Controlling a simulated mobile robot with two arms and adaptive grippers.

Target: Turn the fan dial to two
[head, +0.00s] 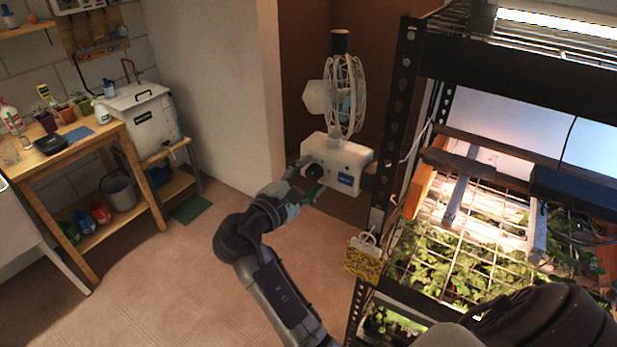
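The fan (345,100) has a white wire cage and stands on a white control box (350,157) with a blue label, beside the rack. A dark round dial (313,171) shows at the left end of the box's front. The dial's marks and pointer are too small to read.
A black metal rack (401,110) with lit seedlings (450,260) stands close on the right. A yellow patterned item (364,258) hangs on its post. A wooden bench (85,135) is at the far left. The floor (150,275) between is clear.

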